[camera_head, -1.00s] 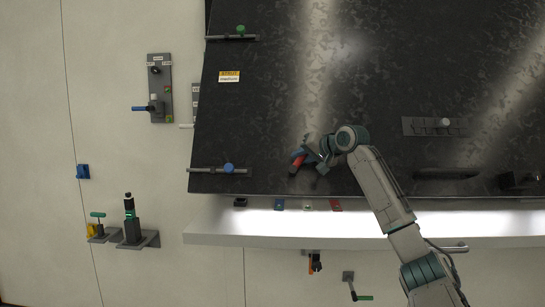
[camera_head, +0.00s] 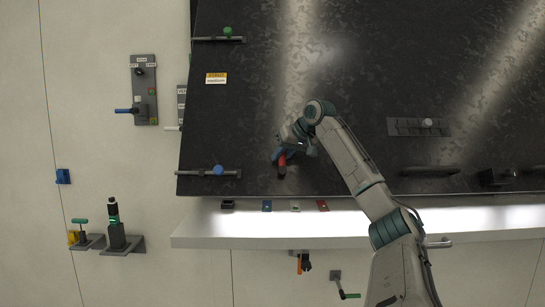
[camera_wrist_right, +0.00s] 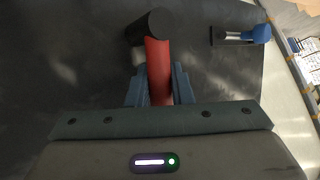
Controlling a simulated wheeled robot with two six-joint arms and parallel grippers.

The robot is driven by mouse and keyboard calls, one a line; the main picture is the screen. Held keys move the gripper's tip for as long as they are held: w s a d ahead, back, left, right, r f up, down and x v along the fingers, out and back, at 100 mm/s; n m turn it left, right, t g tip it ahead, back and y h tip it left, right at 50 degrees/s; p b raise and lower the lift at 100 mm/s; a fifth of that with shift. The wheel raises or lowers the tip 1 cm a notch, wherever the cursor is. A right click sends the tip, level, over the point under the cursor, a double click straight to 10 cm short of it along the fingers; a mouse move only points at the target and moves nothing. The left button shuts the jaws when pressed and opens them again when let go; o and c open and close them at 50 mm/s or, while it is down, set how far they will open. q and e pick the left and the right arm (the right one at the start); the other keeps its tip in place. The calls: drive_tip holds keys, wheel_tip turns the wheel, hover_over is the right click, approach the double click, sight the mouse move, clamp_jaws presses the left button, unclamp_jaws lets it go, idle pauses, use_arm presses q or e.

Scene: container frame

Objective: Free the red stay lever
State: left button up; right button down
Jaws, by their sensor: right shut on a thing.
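The red stay lever (camera_head: 282,160) is on the lower left part of the dark panel (camera_head: 350,60). My right gripper (camera_head: 280,153) is shut on it, with the arm reaching up from the lower right. In the right wrist view the red lever (camera_wrist_right: 158,68) stands between the two blue-grey fingers (camera_wrist_right: 159,90), and its far end meets a black round pivot (camera_wrist_right: 148,24). The lever points downward in the head view. My left gripper is not in view.
A blue-knobbed bolt (camera_head: 218,170) lies left of the lever, and a green-knobbed bolt (camera_head: 227,32) is at the panel's upper left. A white ledge (camera_head: 360,228) runs below the panel. Small coloured blocks (camera_head: 322,205) sit along it.

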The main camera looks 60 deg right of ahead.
idle(0.4)
drive_tip(key=c, duration=1.6)
unclamp_jaws()
drive_tip(key=shift+w, duration=0.1)
drive_tip(key=shift+o, duration=0.2)
drive_tip(key=v, duration=1.1)
drive_tip(key=shift+p, duration=0.3)
